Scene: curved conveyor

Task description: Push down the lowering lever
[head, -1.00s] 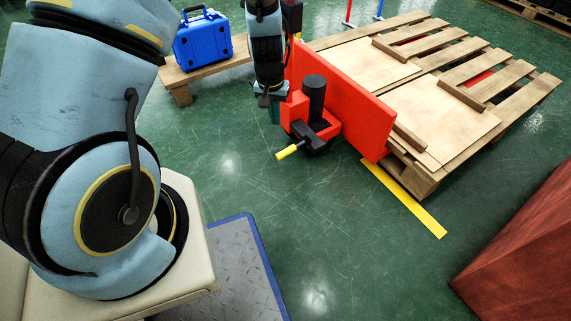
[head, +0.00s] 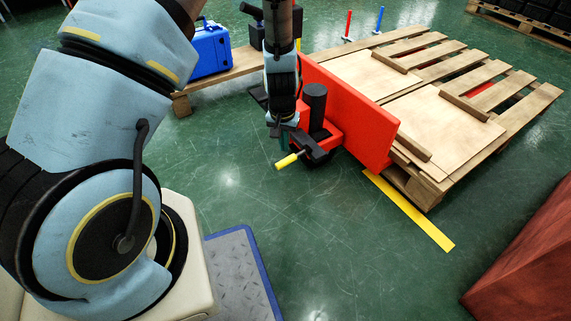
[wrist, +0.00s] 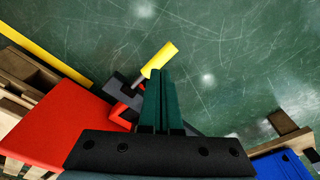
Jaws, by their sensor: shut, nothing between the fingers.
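My gripper (head: 284,140) is shut and empty, pointing down just above and behind the yellow grip.
A wooden pallet with boards (head: 455,115) lies to the right of the red truck. A blue case (head: 209,50) sits on a low wooden support (head: 222,79) behind. A dark red block (head: 530,255) stands at lower right.

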